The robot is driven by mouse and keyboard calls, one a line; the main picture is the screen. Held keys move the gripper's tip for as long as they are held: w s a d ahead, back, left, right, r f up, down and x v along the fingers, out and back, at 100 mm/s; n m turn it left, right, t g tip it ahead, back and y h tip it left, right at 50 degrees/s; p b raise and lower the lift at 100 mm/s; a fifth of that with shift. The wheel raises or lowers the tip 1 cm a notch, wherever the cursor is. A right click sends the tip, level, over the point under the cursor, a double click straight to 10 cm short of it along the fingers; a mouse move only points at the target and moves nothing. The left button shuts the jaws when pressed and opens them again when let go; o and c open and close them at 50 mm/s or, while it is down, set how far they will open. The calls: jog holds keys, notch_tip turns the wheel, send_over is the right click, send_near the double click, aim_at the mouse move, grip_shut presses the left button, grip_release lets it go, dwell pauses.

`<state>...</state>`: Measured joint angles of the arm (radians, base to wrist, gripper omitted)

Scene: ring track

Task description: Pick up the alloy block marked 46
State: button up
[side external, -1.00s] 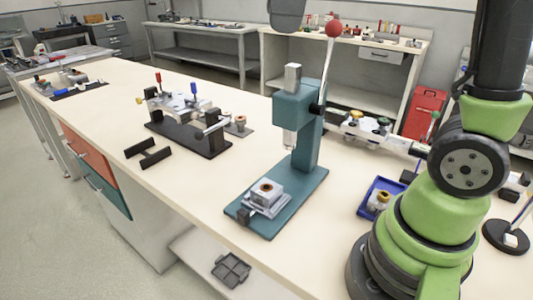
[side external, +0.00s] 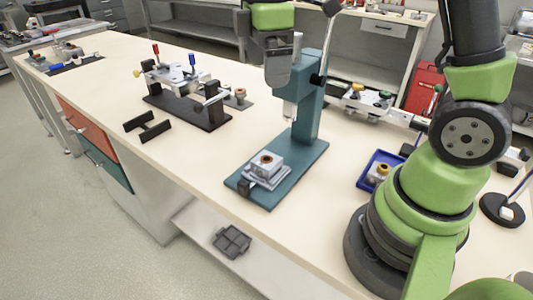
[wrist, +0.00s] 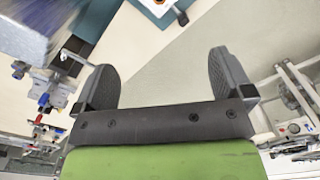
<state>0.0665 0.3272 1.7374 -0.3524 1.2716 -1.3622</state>
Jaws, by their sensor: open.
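One silvery block (side external: 266,164) with a brass-coloured ring in its top sits on the base of the teal press (side external: 312,110). A second small block with a brass-coloured top (side external: 379,171) sits in a blue tray (side external: 364,183). No number can be read on either. My gripper (side external: 278,73) is high in front of the press head in the side view, apart from both blocks. In the wrist view my gripper (wrist: 166,72) has its two fingers wide apart with nothing between them. A pale block with an orange-brown centre (wrist: 158,4) is cut off at that view's top edge.
The press lever with its dark knob (side external: 331,7) rises close to my gripper. A black fixture with clamps (side external: 188,108) and black brackets (side external: 148,127) stand to the left. The bench (side external: 225,160) is clear between the brackets and the press.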

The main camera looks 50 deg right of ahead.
aim_at(267, 159)
notch_tip(267, 159, down, 21)
jog(key=shift+f, duration=0.15)
dwell(0.5)
jog(key=shift+c, duration=0.4)
jog(key=c, duration=0.9)
